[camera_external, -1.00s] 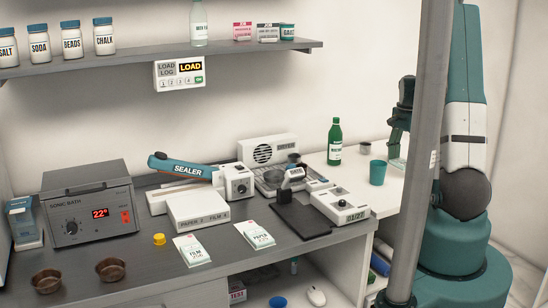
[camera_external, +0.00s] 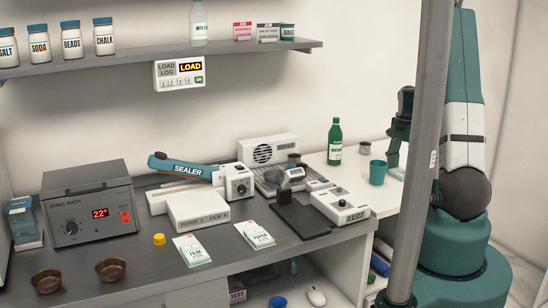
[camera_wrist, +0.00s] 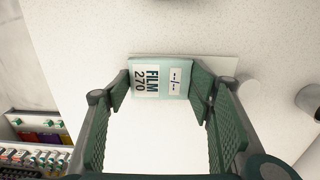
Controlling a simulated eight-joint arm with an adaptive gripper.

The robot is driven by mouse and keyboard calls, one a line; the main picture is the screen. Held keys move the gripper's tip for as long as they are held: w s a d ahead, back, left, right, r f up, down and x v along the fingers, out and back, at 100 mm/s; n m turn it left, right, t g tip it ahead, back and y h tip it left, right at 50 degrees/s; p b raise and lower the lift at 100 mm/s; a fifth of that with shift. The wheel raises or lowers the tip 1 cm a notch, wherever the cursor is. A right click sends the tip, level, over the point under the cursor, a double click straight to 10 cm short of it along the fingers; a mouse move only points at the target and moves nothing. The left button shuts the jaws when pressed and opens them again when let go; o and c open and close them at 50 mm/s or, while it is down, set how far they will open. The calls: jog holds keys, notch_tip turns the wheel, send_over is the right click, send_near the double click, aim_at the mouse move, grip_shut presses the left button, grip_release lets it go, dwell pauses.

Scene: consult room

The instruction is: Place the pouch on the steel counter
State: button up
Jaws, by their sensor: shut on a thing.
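The pouch (camera_wrist: 160,80), pale teal with a "FILM 270" label, is between the two green fingers of my gripper (camera_wrist: 160,92) in the wrist view. My gripper is shut on it. In the external view my gripper (camera_external: 393,160) is at the right, partly behind a grey pole, by the white side counter. Only a small pale part of the pouch (camera_external: 396,173) shows there. A long dark grey counter (camera_external: 150,255) fills the left and middle; I cannot tell for certain that it is the steel one.
The grey pole (camera_external: 420,150) stands in front of my arm. A teal cup (camera_external: 377,172) and a green bottle (camera_external: 334,141) stand left of my gripper. The grey counter holds the sonic bath (camera_external: 90,205), the sealer (camera_external: 185,168) and two flat packets. Its front middle has bare room.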

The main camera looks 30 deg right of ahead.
aim_at(400, 172)
jog(key=shift+f, duration=0.15)
jog(key=o, duration=0.8)
jog(key=shift+r, duration=0.2)
notch_tip(400, 172, up, 12)
dwell(0.6)
jog(key=shift+a, duration=0.1)
dwell(0.6)
